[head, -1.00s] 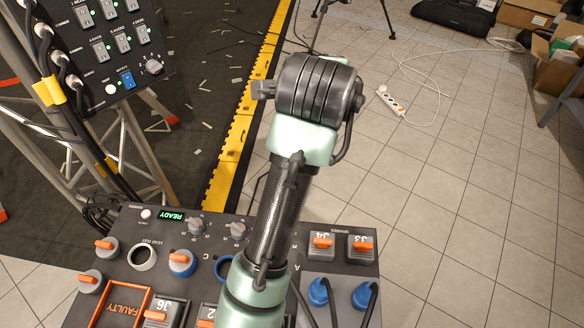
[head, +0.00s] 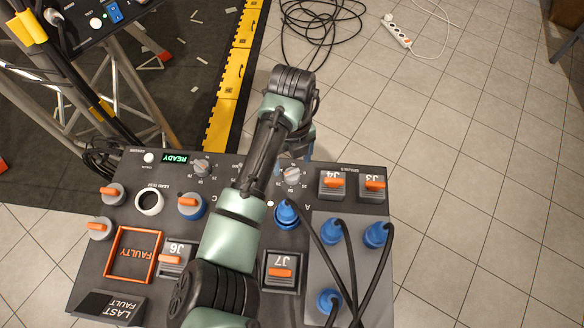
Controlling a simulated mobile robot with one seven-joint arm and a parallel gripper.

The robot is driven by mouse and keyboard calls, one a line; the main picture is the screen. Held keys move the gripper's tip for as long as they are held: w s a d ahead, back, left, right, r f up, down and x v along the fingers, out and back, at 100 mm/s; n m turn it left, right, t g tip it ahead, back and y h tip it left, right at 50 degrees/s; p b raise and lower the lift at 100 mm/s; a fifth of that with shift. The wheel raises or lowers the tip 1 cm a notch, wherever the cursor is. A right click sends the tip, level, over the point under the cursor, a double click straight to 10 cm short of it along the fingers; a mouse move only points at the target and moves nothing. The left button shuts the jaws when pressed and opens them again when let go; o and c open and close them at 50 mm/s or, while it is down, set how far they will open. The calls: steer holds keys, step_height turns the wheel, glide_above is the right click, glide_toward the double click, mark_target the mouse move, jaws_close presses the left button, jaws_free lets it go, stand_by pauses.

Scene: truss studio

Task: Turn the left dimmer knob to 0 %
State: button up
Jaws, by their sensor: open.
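The black control panel (head: 225,268) lies below my arm, its lettering upside down in the head view. Two grey dimmer-like knobs with dial marks show on its far part: one knob (head: 202,168) beside the green READY display (head: 173,159), and another knob (head: 292,177) just right of my forearm. A dial mark between them is mostly covered by my arm. I cannot tell which knob is named left, nor read their settings. My arm reaches over the panel and bends down at its far edge.
Orange-handled switches (head: 281,272), blue plugs with black cables (head: 333,231) and an orange FAULTY frame (head: 131,255) crowd the panel. A truss stand (head: 120,85) is at the left. Black cable (head: 320,40) and a white power strip (head: 397,32) lie on the tiled floor.

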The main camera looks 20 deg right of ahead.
mark_target(292, 172)
steer(key=shift+f, duration=2.7)
jaws_close()
